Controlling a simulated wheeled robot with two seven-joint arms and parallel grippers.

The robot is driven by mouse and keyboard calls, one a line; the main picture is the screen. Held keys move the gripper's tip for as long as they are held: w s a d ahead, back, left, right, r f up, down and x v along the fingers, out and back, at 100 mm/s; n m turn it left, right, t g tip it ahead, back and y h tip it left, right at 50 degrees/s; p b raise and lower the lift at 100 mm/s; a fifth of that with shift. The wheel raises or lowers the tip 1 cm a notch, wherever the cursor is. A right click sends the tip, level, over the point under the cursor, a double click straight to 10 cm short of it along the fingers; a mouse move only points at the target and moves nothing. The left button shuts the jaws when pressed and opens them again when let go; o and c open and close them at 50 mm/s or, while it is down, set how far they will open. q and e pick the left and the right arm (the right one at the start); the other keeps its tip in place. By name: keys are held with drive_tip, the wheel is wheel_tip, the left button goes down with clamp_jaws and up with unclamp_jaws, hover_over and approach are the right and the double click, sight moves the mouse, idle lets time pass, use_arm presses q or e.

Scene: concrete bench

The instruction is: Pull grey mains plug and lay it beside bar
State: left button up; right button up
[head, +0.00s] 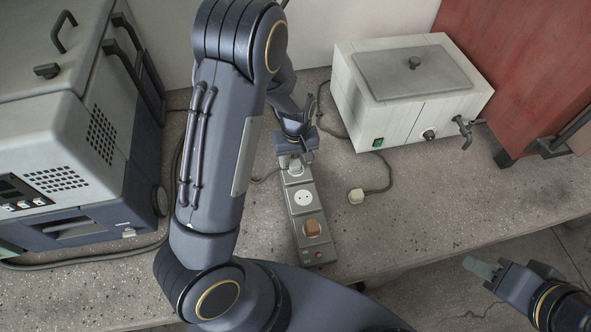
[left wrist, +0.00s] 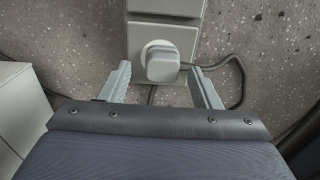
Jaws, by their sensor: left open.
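The grey mains plug (left wrist: 162,66) sits in a round socket of the power bar (left wrist: 141,16), with a dark cord beside it. My left gripper (left wrist: 160,70) is open, with one finger on each side of the plug and a gap to each. In the head view the left gripper (head: 296,158) is over the far end of the bar (head: 291,221) and mostly hides the plug. My right gripper (head: 482,268) is at the lower right, off the bench edge and away from the bar; its jaw opening is unclear.
A cream plug (head: 356,196) lies right of the bar, corded toward the white bath (head: 405,95). A large instrument (head: 75,130) stands left. Bench space is clear at right.

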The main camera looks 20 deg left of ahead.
sight(293, 164)
use_arm(q)
wheel_tip(293, 164, down, 2)
drive_tip(key=shift+f+b, duration=0.2)
drive_tip(key=shift+b, duration=0.4)
use_arm(e)
drive_tip(key=shift+f, duration=0.95)
use_arm(q)
drive_tip(key=shift+s, duration=0.15)
drive_tip(key=shift+s+a+f, duration=0.1)
drive_tip(key=shift+s+a, duration=0.3)
drive_tip(key=shift+a, duration=0.1)
